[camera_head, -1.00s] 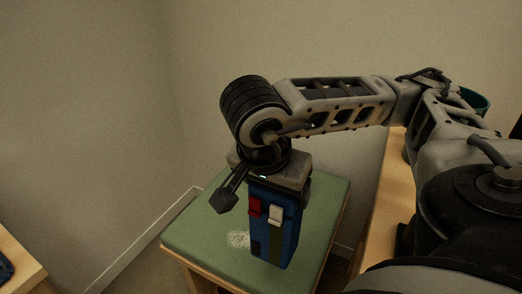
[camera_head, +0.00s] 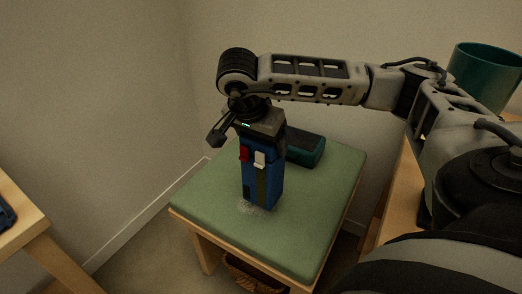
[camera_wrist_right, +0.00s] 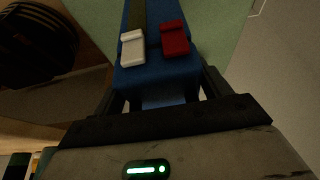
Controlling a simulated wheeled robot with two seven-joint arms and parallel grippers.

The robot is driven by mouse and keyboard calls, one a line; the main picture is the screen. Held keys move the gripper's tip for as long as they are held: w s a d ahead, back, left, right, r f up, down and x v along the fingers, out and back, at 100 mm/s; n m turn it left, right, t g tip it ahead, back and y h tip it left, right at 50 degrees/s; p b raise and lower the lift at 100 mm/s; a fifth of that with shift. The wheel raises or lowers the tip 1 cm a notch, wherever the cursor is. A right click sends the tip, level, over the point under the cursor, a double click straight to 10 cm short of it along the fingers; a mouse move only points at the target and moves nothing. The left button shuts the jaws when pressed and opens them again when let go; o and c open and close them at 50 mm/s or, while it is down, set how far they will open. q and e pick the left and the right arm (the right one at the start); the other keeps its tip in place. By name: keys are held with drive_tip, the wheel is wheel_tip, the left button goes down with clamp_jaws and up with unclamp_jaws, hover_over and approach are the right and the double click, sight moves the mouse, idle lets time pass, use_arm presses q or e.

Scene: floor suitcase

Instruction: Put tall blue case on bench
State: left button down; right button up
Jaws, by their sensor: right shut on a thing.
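The tall blue case (camera_head: 262,180) has a red latch, a white latch and a dark stripe, and is upright over the middle of the green-topped bench (camera_head: 315,215). I cannot tell whether its base touches the cushion. My right gripper (camera_head: 263,136) points down and is shut on the case's upper end. In the right wrist view, the blue case (camera_wrist_right: 158,78) sits between the fingers of the right gripper (camera_wrist_right: 160,98), with both latches showing. The fingers are partly hidden in the head view. My left gripper is not in view.
A dark teal case (camera_head: 306,147) lies at the back of the bench, just behind the blue case. A wicker basket (camera_head: 245,272) is under the bench. A teal bin (camera_head: 485,75) stands at the right. A wooden table (camera_head: 25,225) is at the left. The bench front is clear.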

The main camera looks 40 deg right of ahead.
drive_tip(key=shift+w+d+f, duration=0.1)
drive_tip(key=shift+w+f, duration=0.15)
drive_tip(key=shift+f, duration=0.15)
wheel_tip(320, 180, down, 3)
drive_tip(key=shift+r+b, duration=0.2)
drive_tip(key=shift+b, duration=0.35)
drive_tip(key=shift+f, duration=0.35)
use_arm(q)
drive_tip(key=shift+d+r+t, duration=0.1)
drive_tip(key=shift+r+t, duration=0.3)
use_arm(e)
drive_tip(key=o, duration=1.7)
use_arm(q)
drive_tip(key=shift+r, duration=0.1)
use_arm(e)
drive_tip(key=shift+o, duration=0.2)
